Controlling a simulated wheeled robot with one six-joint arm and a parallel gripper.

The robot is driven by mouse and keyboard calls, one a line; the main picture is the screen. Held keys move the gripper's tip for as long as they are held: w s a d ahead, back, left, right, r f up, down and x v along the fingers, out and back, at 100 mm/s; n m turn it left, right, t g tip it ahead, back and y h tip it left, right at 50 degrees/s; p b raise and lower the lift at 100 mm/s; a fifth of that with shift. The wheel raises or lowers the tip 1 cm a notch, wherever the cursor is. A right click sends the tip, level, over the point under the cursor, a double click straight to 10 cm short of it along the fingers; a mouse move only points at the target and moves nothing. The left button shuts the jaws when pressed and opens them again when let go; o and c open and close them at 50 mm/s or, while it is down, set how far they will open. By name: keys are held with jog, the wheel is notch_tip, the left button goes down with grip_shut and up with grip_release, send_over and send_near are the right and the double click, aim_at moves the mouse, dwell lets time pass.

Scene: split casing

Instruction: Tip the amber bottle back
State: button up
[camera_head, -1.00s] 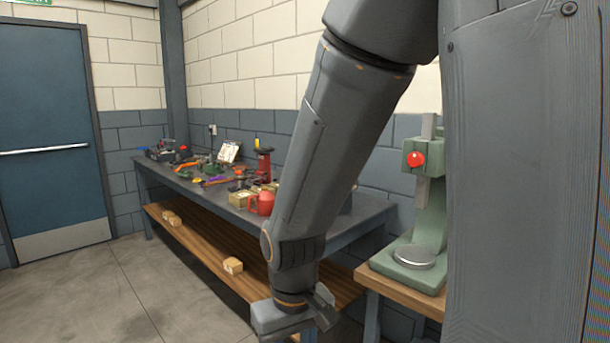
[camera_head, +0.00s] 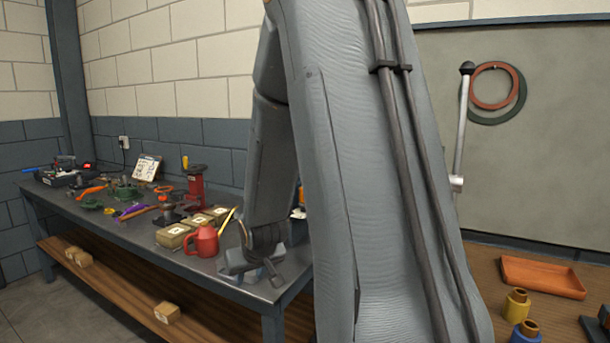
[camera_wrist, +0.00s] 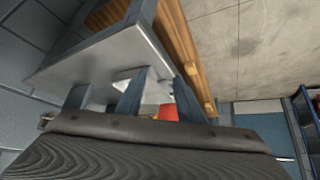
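My gripper (camera_head: 265,276) hangs near the front right end of the long grey workbench, fingers downward, in the head view. In the wrist view two blue-grey fingers (camera_wrist: 162,76) stand apart with a gap and nothing held between them. No amber bottle can be made out for certain.
A red mug (camera_head: 203,241) and tan boxes (camera_head: 172,237) stand just left of my gripper on the workbench (camera_head: 225,280). My arm blocks the middle.

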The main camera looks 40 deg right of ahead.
jog(key=w+d+r+m+t+h+p, duration=0.1)
jog(key=w+d+r+t+h+p, duration=0.15)
jog(key=d+r, duration=0.45)
jog(key=w+d+r+m+t+h+p, duration=0.1)
jog(key=w+d+r+t, duration=0.25)
jog(key=d, duration=0.85)
jog(key=w+d+r+t+h+p, duration=0.25)
jog(key=d+r, duration=0.25)
jog(key=d, duration=0.4)
jog(key=shift+t+y, duration=0.4)
jog(key=shift+t, duration=0.05)
jog(key=p+x, duration=0.2)
jog(key=x, duration=0.5)
jog(key=shift+w+r, duration=0.15)
jog(key=shift+w, duration=0.15)
grip_shut()
